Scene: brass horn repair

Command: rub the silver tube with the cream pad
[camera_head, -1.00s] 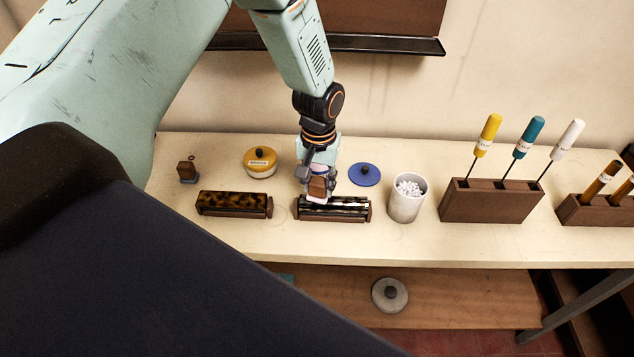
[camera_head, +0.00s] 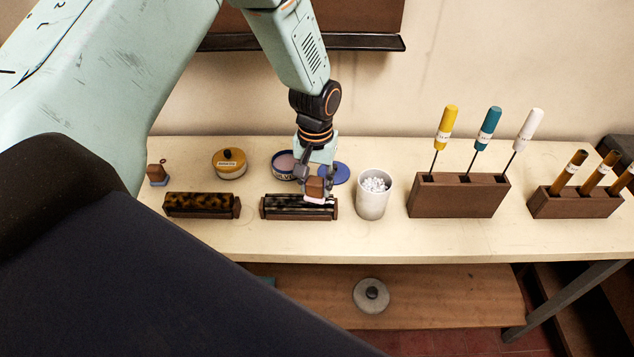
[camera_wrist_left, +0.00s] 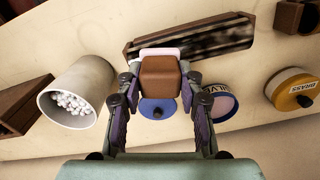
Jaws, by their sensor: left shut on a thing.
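The silver tube (camera_head: 284,207), dark with tarnish in patches, lies in a brown wooden cradle (camera_head: 297,216) on the bench; it also shows in the left wrist view (camera_wrist_left: 213,36). My left gripper (camera_head: 317,187) is shut on the brown wooden block of the cream pad (camera_head: 320,202). In the left wrist view, the block (camera_wrist_left: 160,77) sits between the fingers, with the pale pad edge (camera_wrist_left: 160,53) beyond it. The pad is at the tube's right end in the head view and looks to rest on it; exact contact is hidden. My right gripper is not in view.
An open blue tin (camera_head: 284,165), its blue lid (camera_head: 340,175) and a cup of white balls (camera_head: 372,200) stand close by. A mottled brown tube (camera_head: 200,205), yellow-lidded tin (camera_head: 229,164) and another block (camera_head: 157,174) are left. Tool racks (camera_head: 458,196) stand right.

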